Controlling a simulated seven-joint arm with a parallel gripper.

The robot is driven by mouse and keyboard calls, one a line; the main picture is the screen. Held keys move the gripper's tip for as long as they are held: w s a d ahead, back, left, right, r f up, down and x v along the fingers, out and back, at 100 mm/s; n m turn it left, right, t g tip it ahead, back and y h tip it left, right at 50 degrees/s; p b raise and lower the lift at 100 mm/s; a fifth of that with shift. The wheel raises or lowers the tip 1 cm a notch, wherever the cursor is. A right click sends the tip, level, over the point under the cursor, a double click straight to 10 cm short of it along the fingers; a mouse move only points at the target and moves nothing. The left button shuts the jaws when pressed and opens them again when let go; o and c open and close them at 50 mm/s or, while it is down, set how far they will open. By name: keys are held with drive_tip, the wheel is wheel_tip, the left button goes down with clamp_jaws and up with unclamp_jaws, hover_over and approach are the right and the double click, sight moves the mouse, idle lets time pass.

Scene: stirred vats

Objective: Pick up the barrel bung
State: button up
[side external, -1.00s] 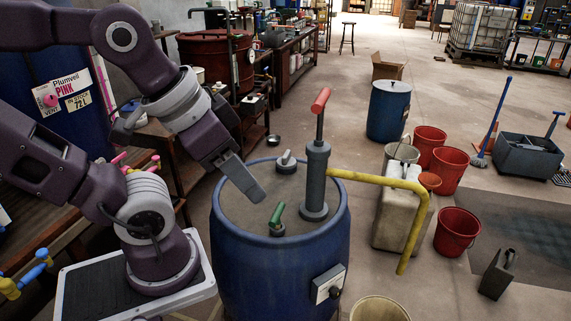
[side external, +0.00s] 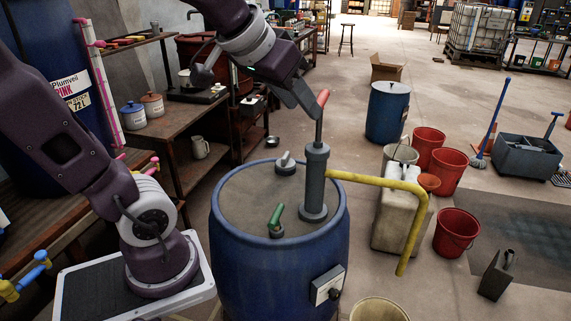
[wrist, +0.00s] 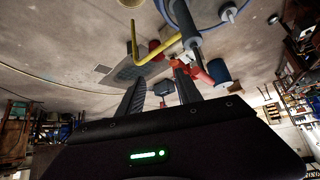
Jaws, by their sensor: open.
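A blue barrel (side external: 280,265) stands in the middle of the side view. Its lid carries a grey plug with a short slanted handle (side external: 286,163) at the back, which looks like the barrel bung. A green-handled fitting (side external: 277,217) sits at the lid's front. A grey pump (side external: 315,180) with a red handle and yellow spout stands on the lid's right. My gripper (side external: 313,112) is above the lid, close to the red handle; contact cannot be told. In the wrist view my gripper (wrist: 158,82) is open, with nothing seen between its fingers. The red handle (wrist: 205,73) shows beside the right finger.
The yellow spout (side external: 418,210) reaches out to the right over a pale jerrycan (side external: 388,225). Red buckets (side external: 457,232) stand further right. A wooden bench with jars (side external: 133,115) is at the left. The space above the lid's left part is free.

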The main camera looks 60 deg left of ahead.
drive_tip(key=w+a+n+t+y, duration=0.1)
drive_tip(key=w+a+n+y, duration=0.1)
drive_tip(key=w+a, duration=0.75)
drive_tip(key=n+t+y, duration=0.1)
drive_tip(key=n+y, duration=0.4)
drive_tip(key=y, duration=0.1)
hover_over(284, 158)
drive_tip(key=s+d, duration=0.2)
drive_tip(key=s, duration=0.1)
wheel_tip(284, 158, down, 5)
drive_tip(key=shift+m+t, duration=0.3)
drive_tip(key=f, duration=1.9)
drive_tip(key=d+f, duration=0.1)
drive_tip(key=f, duration=0.9)
drive_tip(key=shift+w+f, duration=0.1)
drive_tip(key=x, duration=0.2)
drive_tip(key=f+x, duration=0.1)
drive_tip(key=x, duration=0.4)
drive_tip(key=shift+s+f, duration=0.3)
drive_tip(key=shift+w+a, duration=0.1)
drive_tip(key=shift+a, duration=0.05)
clamp_jaws()
